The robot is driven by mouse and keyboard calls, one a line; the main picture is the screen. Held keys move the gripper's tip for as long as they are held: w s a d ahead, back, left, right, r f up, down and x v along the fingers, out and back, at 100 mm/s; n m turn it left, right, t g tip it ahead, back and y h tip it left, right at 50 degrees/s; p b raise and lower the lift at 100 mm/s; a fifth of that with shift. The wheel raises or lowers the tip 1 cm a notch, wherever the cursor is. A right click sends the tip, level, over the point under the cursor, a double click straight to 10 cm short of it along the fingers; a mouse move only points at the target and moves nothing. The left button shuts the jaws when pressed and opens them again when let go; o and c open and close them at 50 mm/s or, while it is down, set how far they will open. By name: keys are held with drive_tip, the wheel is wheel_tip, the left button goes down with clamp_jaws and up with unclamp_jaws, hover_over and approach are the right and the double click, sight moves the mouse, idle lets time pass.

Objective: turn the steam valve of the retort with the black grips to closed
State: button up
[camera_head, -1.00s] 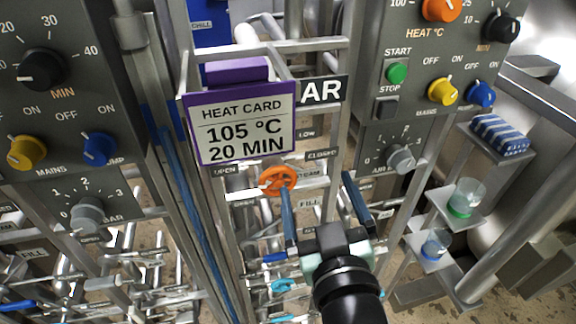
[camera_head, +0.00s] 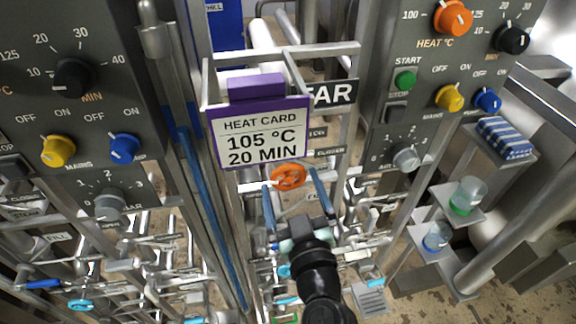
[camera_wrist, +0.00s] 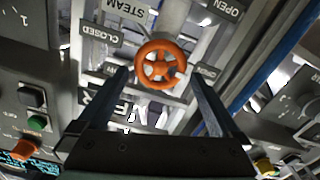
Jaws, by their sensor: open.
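The steam valve is an orange handwheel (camera_head: 288,177) on the pipe frame below the heat card in the head view. In the wrist view the orange handwheel (camera_wrist: 160,64) sits ahead, centred between the fingers, with a STEAM plate (camera_wrist: 127,10) above it. A CLOSED plate (camera_wrist: 101,33) is at its upper left and an OPEN plate (camera_wrist: 229,8) at the upper right. My gripper (camera_head: 294,195) is open, its two blue-grey fingers on either side of the wheel. The fingers appear apart from the rim; exact depth is hard to tell. No black grips can be made out.
The heat card (camera_head: 259,135) hangs in a holder just above the wheel. Control panels (camera_head: 70,120) stand left and right. Lower pipes with cyan handles (camera_head: 80,305) crowd below. Small shelves at right hold a striped cloth (camera_head: 506,139) and cups (camera_head: 468,194).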

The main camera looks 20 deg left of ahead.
sight(289, 179)
drive_tip(key=shift+p+x, duration=0.35)
drive_tip(key=shift+x, duration=1.25)
drive_tip(key=c, duration=1.1)
drive_tip(key=shift+c, duration=0.2)
